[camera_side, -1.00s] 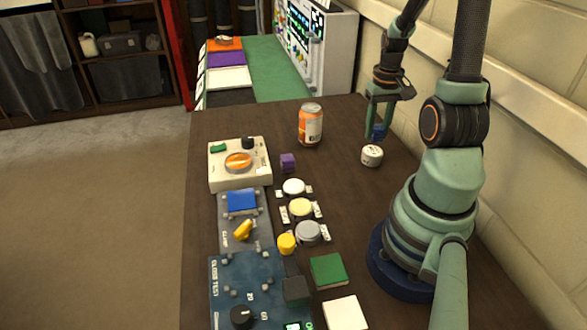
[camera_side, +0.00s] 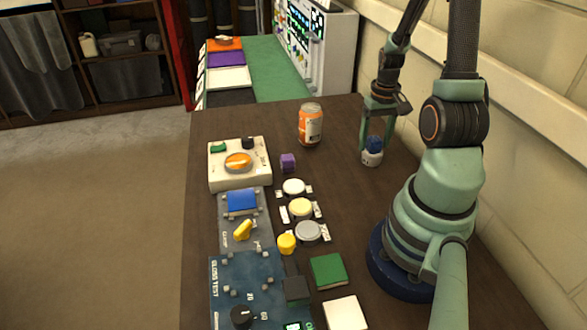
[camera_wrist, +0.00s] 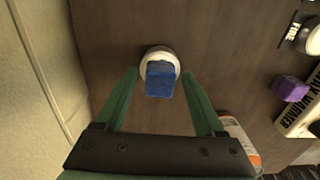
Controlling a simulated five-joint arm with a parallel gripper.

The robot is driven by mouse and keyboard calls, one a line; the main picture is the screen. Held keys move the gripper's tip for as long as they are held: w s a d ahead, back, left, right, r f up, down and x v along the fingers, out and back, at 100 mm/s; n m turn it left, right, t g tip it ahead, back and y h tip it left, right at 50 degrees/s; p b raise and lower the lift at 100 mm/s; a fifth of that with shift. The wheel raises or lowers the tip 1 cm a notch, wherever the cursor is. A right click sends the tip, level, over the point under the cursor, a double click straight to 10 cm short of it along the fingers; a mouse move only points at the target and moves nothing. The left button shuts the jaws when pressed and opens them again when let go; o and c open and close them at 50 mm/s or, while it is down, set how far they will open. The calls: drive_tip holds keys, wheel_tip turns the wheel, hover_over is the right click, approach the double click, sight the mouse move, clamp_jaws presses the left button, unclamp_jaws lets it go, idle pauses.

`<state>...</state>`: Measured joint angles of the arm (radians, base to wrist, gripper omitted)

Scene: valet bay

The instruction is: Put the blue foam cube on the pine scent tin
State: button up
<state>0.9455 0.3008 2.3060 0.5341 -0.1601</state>
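The pine scent tin (camera_side: 372,159) is a small round white tin standing on the dark table; its rim shows in the wrist view (camera_wrist: 159,52). The blue foam cube (camera_side: 375,144) sits on top of the tin. In the wrist view the cube (camera_wrist: 160,80) covers much of the tin's top and lies toward my gripper's side of it. My gripper (camera_wrist: 160,74) is open, with one finger on each side of the cube and a visible gap to each. In the side view, my gripper (camera_side: 377,142) reaches down around the cube and tin.
An orange can (camera_side: 311,125) stands left of the tin, and a purple cube (camera_side: 288,163) lies further left. Button modules and a cream box with an orange knob (camera_side: 239,165) line the table's left side. A wall runs close on the right.

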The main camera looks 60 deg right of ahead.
sight(375, 138)
drive_tip(key=shift+r, duration=0.1)
wheel_tip(375, 138, up, 11)
drive_tip(key=w+a+r+n+t, duration=0.2)
drive_tip(key=w+a+r+n, duration=0.1)
drive_tip(key=a, duration=0.5)
drive_tip(key=w+a+r+n+t, duration=0.1)
drive_tip(key=w+a+r+n, duration=0.2)
drive_tip(key=a, duration=0.6)
drive_tip(key=w+a+r+n+t, duration=0.2)
drive_tip(key=w+a+r+n, duration=0.1)
drive_tip(key=a, duration=0.5)
drive_tip(key=shift+w+a+r+t, duration=0.25)
drive_tip(key=shift+w+r+t, duration=0.1)
drive_tip(key=shift+w, duration=0.2)
